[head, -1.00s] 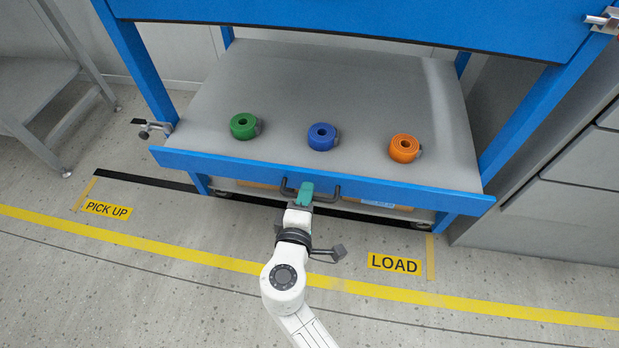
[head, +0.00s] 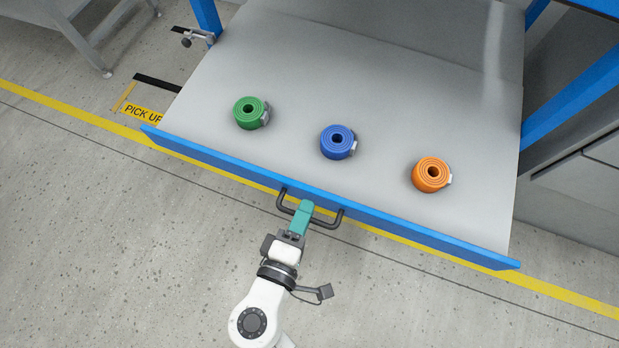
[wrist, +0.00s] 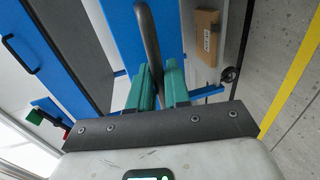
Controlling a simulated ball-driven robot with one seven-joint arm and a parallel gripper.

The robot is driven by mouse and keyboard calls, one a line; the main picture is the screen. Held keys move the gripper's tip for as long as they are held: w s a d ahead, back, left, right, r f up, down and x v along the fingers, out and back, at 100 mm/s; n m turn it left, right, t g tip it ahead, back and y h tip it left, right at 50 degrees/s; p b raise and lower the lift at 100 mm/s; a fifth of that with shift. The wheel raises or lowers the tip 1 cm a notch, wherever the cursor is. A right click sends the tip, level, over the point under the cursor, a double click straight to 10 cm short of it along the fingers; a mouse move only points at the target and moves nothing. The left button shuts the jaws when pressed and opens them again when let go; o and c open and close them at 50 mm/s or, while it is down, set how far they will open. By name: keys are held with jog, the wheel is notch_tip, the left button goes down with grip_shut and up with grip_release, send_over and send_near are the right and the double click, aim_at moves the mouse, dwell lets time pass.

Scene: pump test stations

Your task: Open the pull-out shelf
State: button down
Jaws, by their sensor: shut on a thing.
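The pull-out shelf (head: 290,70) is a grey tray with a blue front edge (head: 420,231), and it extends well out from the blue bench frame. A dark bar handle (head: 338,219) is fixed to the middle of that edge. My gripper (head: 305,208), with teal fingers, is shut on the handle. In the wrist view the handle (wrist: 147,40) passes between the two teal fingers (wrist: 157,85). A green coil (head: 250,113), a blue coil (head: 337,143) and an orange coil (head: 431,175) lie apart on the shelf.
A small clamp (head: 197,37) is on the left of the frame. A grey cabinet (head: 580,195) stands close to the shelf's right side. A grey table (head: 75,30) is at upper left. A cardboard box (wrist: 206,37) shows in the wrist view. Floor in front is clear.

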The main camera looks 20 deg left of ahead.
jog(key=shift+s, duration=0.3)
jog(key=c, duration=1.3)
grip_release()
jog(key=p+v, duration=0.2)
jog(key=v, duration=0.8)
jog(key=shift+s+p, duration=0.3)
jog(key=shift+s, duration=0.1)
